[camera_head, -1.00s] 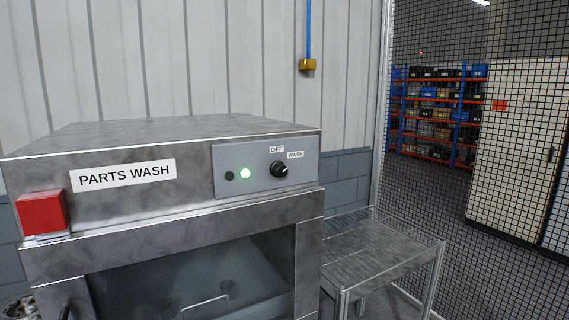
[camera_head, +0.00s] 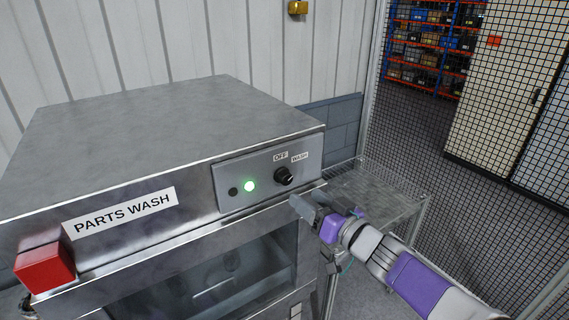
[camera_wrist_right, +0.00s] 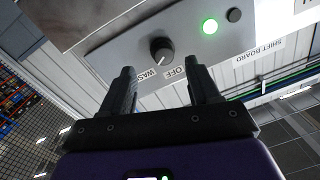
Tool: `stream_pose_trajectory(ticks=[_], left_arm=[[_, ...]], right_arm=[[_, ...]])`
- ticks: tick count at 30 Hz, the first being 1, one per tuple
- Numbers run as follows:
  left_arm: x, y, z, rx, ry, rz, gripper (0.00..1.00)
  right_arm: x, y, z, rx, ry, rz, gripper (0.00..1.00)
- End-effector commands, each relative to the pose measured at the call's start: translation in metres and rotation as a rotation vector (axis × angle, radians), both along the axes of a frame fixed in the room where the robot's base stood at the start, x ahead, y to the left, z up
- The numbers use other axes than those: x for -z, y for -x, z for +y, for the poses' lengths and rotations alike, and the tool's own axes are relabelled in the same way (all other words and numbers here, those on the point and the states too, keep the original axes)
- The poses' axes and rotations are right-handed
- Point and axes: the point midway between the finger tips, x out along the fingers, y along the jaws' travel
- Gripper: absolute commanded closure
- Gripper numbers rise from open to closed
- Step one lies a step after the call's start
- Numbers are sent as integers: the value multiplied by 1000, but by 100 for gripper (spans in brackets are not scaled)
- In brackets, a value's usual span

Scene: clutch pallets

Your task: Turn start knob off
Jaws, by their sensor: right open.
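The start knob (camera_head: 284,176) is a round black knob on the grey control panel of the parts washer, below the OFF (camera_head: 280,157) and WASH (camera_head: 300,157) labels. Its exact setting is too small to tell in the head view. A green light (camera_head: 249,186) glows left of it. My right gripper (camera_head: 306,203) is just below and right of the knob, in front of the panel. In the right wrist view the knob (camera_wrist_right: 161,50) shows just beyond and between the open, empty fingers (camera_wrist_right: 160,75), apart from them. My left gripper is out of view.
The metal washer (camera_head: 165,130) has a red box-like button (camera_head: 44,268) at its front left corner. A metal side table (camera_head: 375,190) stands right of it, partly behind my arm. A mesh fence (camera_head: 420,130) stands beyond.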

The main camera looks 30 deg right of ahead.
Motion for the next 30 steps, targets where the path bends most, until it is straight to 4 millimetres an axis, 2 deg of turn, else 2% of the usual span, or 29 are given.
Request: stream_pose_trajectory(ticks=[1,5,12,18,28,30], left_arm=[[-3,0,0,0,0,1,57],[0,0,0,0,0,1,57],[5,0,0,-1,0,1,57],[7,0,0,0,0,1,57],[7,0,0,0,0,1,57],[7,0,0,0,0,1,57]], right_arm=[[-8,2,0,1,8,-9,39],[-9,-8,1,0,11,-11,39],[-7,-46,7,-1,9,-11,39],[-8,-67,10,0,10,-12,39],[-9,-70,11,1,10,-13,39],[-9,-70,11,1,10,-12,50]])
